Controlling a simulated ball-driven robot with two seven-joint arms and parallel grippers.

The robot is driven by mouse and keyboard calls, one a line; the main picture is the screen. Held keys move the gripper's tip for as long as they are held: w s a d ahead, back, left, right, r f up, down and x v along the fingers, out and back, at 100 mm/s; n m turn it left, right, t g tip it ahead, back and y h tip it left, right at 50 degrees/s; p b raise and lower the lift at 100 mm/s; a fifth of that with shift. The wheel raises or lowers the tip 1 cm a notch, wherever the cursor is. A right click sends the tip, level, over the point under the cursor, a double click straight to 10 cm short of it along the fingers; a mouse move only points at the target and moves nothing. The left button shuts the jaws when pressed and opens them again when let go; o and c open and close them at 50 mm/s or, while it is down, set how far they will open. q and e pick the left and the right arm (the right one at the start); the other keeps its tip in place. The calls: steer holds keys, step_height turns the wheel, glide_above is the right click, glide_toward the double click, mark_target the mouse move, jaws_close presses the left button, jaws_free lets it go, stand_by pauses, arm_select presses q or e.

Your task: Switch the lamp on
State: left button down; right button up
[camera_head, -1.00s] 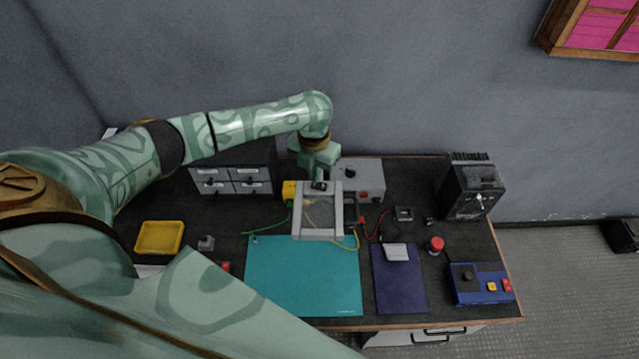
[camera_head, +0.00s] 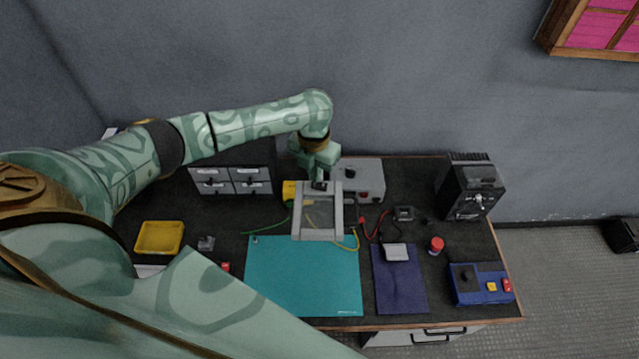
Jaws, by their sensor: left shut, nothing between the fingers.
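My left gripper (camera_head: 319,184) is shut and empty. It points down at the back edge of a grey open-framed box (camera_head: 338,222) with a darker panel inside. I cannot tell whether the fingertips touch the box. No thing in view is clearly a lamp, and I cannot make out a lamp switch. My right gripper is not in view.
A grey unit with a knob (camera_head: 374,180) stands right behind the frame. A black unit (camera_head: 455,187) and a blue control box (camera_head: 468,296) stand at the right. A yellow tray (camera_head: 144,249), teal mat (camera_head: 300,280) and navy mat (camera_head: 400,290) lie on the bench.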

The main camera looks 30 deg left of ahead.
arm_select(q)
steer(key=shift+f+b, duration=0.6)
steer(key=shift+f, duration=0.35)
stand_by(0.6)
step_height(320, 180, up, 7)
steer(key=p, duration=0.8)
steer(key=shift+r, duration=0.1)
stand_by(0.4)
